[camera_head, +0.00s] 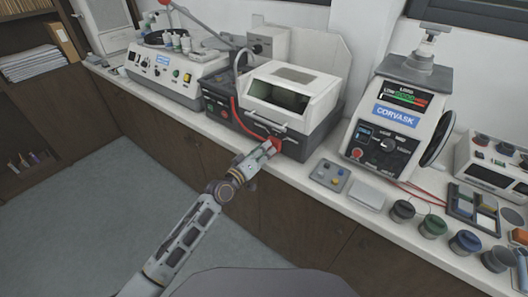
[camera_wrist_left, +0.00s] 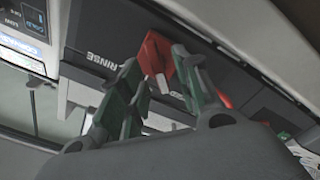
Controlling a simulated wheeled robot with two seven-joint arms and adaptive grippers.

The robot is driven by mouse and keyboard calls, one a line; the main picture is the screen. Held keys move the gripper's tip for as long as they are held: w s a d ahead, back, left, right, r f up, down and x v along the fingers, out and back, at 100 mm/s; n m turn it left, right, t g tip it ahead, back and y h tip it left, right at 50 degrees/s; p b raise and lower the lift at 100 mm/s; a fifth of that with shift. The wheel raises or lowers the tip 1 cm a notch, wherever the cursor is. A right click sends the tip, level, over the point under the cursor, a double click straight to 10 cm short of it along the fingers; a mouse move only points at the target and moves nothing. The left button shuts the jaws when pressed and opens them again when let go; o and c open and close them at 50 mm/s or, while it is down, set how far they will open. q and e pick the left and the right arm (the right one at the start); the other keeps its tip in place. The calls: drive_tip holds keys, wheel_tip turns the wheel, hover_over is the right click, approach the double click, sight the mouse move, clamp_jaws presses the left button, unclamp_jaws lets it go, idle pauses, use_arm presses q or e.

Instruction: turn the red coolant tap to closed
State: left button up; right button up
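The red coolant tap (camera_head: 276,144) is on the front of the white-and-dark mounting press unit (camera_head: 291,97), low near its right end. In the left wrist view the red tap (camera_wrist_left: 154,54) shows beside the word RINSE, partly covered by a finger. My left gripper (camera_head: 266,150) is right in front of the tap. In the wrist view its two green-padded fingers (camera_wrist_left: 155,75) are apart, with the tap at their tips, closer to the right finger. I cannot tell whether a finger touches it. My right gripper does not show.
A red hose (camera_head: 238,118) runs down the unit's front. Another machine (camera_head: 175,73) is at left. The floor in front is clear.

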use_arm(q)
drive_tip(key=v, duration=1.2)
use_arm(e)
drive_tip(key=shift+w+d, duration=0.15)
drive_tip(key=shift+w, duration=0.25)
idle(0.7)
